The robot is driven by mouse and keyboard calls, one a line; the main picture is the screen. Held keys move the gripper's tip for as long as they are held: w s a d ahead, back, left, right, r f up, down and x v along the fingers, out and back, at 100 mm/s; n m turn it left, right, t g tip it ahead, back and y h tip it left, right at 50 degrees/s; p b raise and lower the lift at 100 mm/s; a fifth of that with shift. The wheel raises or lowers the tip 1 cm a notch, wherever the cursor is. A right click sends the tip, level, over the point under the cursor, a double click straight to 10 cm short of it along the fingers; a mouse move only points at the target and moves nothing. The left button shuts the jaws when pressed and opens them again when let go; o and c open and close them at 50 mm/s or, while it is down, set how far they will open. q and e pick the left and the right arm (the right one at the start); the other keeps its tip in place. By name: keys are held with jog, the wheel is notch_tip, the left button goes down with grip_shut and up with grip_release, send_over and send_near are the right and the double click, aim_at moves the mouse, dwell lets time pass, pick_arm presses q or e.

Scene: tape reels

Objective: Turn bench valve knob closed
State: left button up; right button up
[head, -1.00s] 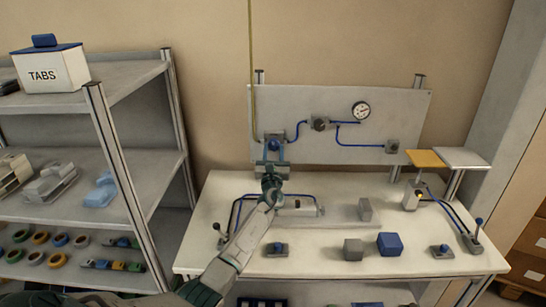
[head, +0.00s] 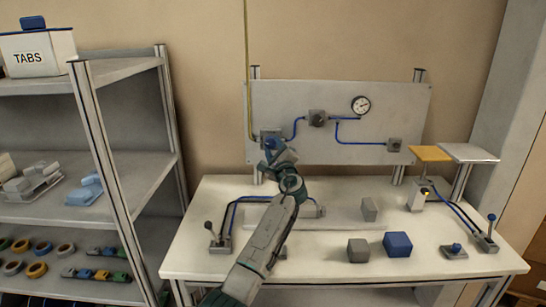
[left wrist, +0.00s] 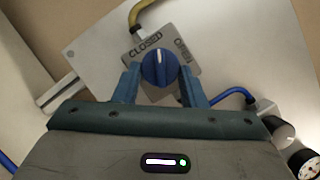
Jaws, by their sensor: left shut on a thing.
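The valve knob (left wrist: 159,70) is blue and round with a white pointer line. It sits on a grey plate (left wrist: 184,67) lettered CLOSED and OPEN. In the left wrist view the line points up, between the words and nearer CLOSED. In the head view the plate (head: 264,134) is at the left of the grey panel. My left gripper (head: 271,146) is at the knob, and in the wrist view its blue fingers (left wrist: 159,78) are on either side, shut on it. The fingers and wrist hide most of the knob in the head view. My right gripper is not in view.
The upright panel (head: 360,112) carries blue pipes and a gauge (head: 361,105). The white bench (head: 330,264) below holds a blue block (head: 397,244), a grey block (head: 358,250) and lever units (head: 485,241). A shelf rack (head: 105,150) stands close on the left.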

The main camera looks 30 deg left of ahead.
pick_arm(q)
jog(key=n+g+b, duration=0.1)
jog(key=n, duration=0.2)
jog(key=shift+d, duration=0.1)
jog(key=shift+n+g, duration=0.4)
jog(key=shift+n, duration=0.3)
jog(key=shift+r+n+g+b, duration=0.1)
jog(key=shift+n+g+b, duration=0.35)
jog(key=shift+n, duration=0.45)
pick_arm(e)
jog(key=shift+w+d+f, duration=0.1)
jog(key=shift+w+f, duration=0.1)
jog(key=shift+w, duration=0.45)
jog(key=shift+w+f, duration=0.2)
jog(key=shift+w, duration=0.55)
pick_arm(q)
jog(key=o, duration=0.7)
jog(key=shift+o, duration=1.4)
jog(key=shift+s+r, duration=0.1)
